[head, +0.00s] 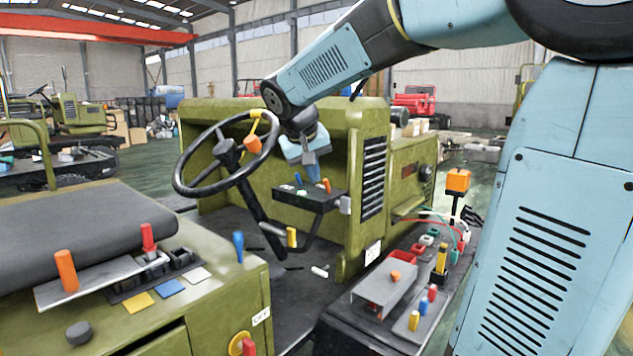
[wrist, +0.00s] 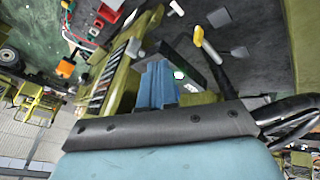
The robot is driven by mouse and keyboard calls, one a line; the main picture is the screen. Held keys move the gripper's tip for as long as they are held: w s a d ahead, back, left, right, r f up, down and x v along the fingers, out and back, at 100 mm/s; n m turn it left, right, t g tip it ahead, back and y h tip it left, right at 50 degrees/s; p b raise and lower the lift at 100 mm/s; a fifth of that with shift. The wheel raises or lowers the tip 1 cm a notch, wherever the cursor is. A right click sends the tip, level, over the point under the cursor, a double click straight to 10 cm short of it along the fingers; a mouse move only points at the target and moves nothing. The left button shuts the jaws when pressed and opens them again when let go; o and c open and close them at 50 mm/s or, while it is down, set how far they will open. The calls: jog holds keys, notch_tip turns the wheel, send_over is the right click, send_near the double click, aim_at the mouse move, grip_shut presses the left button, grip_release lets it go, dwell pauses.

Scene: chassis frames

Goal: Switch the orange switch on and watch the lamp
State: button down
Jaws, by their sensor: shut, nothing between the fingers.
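A dark switch panel (head: 286,196) stands below the steering wheel on the green vehicle. An orange switch (head: 326,184) rises from its right part, leaning slightly. A small green lamp (head: 301,193) sits left of it, and a blue switch (head: 298,179) stands behind the lamp. In the wrist view the lamp (wrist: 180,75) is a pale, bright green spot beside my fingers; I cannot tell surely whether it is lit. My gripper (head: 314,176) is shut and empty, pointing down just over the panel beside the orange switch; contact is unclear. The wrist view shows its blue fingers (wrist: 156,82), with the orange switch hidden.
The steering wheel (head: 178,180) with its orange knob (head: 253,144) is close left of my gripper. A yellow-handled lever (head: 291,237) hangs below the panel. The green engine housing (head: 341,150) stands behind and right. A black box with several parts (head: 345,325) is at front right.

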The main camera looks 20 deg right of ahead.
aim_at(327, 186)
jog(key=w+a+h, duration=0.1)
jog(key=w+a, duration=0.1)
jog(key=w, duration=0.8)
jog(key=shift+a+r+h, duration=0.2)
jog(key=shift+r+h, duration=0.1)
jog(key=shift+h, duration=0.1)
jog(key=x, duration=0.3)
jog(key=d+x, duration=0.1)
jog(key=x, duration=0.3)
jog(key=r+x, duration=0.1)
jog(key=x, duration=0.3)
jog(key=shift+d, duration=0.35)
jog(key=shift+w+d+r, duration=0.1)
jog(key=shift+d+r, duration=0.05)
jog(key=shift+d, duration=0.75)
jog(key=shift+w+a, duration=0.1)
